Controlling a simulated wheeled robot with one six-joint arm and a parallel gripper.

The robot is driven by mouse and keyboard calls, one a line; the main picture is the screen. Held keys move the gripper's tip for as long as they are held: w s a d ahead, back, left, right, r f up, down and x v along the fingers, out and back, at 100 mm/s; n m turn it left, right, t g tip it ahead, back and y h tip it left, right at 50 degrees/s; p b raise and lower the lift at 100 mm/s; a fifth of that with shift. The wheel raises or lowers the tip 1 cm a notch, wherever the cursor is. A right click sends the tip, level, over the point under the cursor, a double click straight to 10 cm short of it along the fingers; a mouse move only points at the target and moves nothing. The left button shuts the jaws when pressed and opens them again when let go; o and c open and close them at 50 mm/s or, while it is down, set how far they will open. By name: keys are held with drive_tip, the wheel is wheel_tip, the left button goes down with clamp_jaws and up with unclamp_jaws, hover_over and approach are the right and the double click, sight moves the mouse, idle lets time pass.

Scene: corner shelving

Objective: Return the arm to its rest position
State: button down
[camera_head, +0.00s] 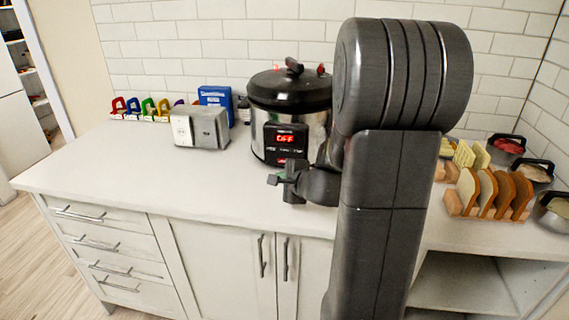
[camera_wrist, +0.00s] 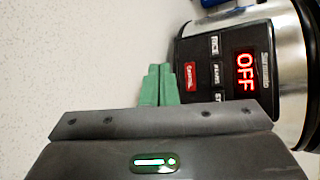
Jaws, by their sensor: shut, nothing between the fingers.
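My gripper (camera_head: 275,180) shows in the head view in front of the cooker, above the counter, at the end of my dark arm. In the wrist view its green fingertips (camera_wrist: 157,86) are together and hold nothing. A black and silver cooker (camera_head: 291,112) stands on the counter with its lid down. Its panel (camera_wrist: 222,68) fills the right of the wrist view and its display reads OFF. The fingers are beside the panel's left edge in the wrist view; I cannot tell whether they touch it. My arm hides part of the counter to the right of the cooker.
A grey-white toaster-like box (camera_head: 201,128) and a blue box (camera_head: 215,97) stand left of the cooker. Bread slices in a wooden rack (camera_head: 489,194) and several bowls are at the right. The counter's (camera_head: 110,165) front left is clear. Drawers and cabinet doors are below.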

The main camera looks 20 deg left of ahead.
drive_tip(key=shift+w, duration=0.15)
drive_tip(key=shift+w+a+r+p, duration=0.1)
drive_tip(key=shift+w+a+p, duration=0.1)
drive_tip(key=shift+w+p, duration=0.4)
drive_tip(key=shift+r+p, duration=0.1)
drive_tip(key=shift+p, duration=0.3)
drive_tip(key=shift+s+d+p, duration=0.1)
drive_tip(key=shift+s+p, duration=0.1)
drive_tip(key=shift+p, duration=0.7)
drive_tip(key=s+b, duration=0.1)
drive_tip(key=s, duration=0.1)
drive_tip(key=b, duration=0.1)
drive_tip(key=shift+s+d+f+b, duration=0.3)
drive_tip(key=shift+s, duration=0.1)
drive_tip(key=shift+s+d+r+b, duration=0.1)
drive_tip(key=shift+s+b, duration=0.1)
drive_tip(key=shift+s, duration=0.3)
drive_tip(key=shift+s+d+b, duration=0.1)
drive_tip(key=shift+s+b, duration=0.05)
drive_tip(key=shift+s, duration=0.35)
